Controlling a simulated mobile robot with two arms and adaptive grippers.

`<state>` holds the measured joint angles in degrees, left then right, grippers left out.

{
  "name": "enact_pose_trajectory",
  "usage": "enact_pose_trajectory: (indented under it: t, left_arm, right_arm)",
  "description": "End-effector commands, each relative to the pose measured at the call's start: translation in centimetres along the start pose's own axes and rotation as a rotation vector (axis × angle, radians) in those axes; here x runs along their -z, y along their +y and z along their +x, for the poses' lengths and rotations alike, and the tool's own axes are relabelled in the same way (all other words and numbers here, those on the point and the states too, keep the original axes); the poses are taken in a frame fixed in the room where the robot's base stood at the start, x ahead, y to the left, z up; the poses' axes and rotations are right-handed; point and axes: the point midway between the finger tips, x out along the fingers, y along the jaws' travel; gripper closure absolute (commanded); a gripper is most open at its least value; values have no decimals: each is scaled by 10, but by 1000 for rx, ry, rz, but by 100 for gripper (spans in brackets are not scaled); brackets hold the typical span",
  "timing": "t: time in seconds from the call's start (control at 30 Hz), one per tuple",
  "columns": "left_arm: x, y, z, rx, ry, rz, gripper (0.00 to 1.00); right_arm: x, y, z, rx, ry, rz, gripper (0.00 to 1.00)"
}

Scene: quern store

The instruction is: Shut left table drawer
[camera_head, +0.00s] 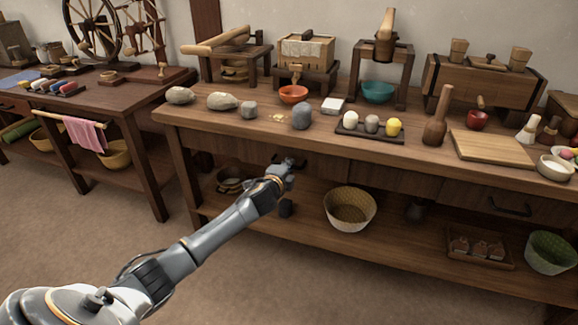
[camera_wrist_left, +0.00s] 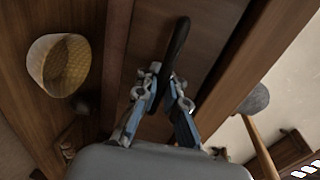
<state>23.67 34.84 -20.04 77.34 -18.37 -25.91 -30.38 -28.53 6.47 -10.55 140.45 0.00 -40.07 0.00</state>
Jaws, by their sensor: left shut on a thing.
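The left table drawer (camera_head: 330,171) is a brown wooden front under the long table's top. My left gripper (camera_head: 289,166) is at this front and covers much of its handle in the head view. In the left wrist view, the dark bar handle (camera_wrist_left: 180,42) passes between the fingers of my left gripper (camera_wrist_left: 167,82), which is shut on it. The drawer front (camera_wrist_left: 205,40) lies just behind the handle. I cannot tell how far the drawer stands out from the table. My right gripper is not in view.
The long table (camera_head: 385,153) carries stones, bowls, a tray of egg-shaped things (camera_head: 370,130) and a cutting board (camera_head: 490,148). A woven basket (camera_head: 350,208) stands on the lower shelf, right of my gripper. A right drawer handle (camera_head: 510,205) shows farther right. Floor in front is clear.

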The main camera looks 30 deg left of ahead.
Motion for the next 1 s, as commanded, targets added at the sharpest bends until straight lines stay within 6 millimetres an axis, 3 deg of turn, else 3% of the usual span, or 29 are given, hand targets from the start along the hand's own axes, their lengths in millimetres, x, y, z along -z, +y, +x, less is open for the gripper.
enact_pose_trajectory:
  t: [0.03,0.17,0.47,0.63,1.0]
  left_arm:
    - [0,-2,0,3,1,0,91]
    - [0,-1,0,2,1,0,67]
    - [0,-1,-1,1,0,1,67]
    - [0,0,-10,1,0,1,67]
    - [0,1,-76,0,2,3,67]
  right_arm:
    - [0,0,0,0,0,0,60]
    - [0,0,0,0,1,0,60]
    - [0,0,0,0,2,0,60]
    - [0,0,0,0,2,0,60]
    - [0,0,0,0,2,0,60]
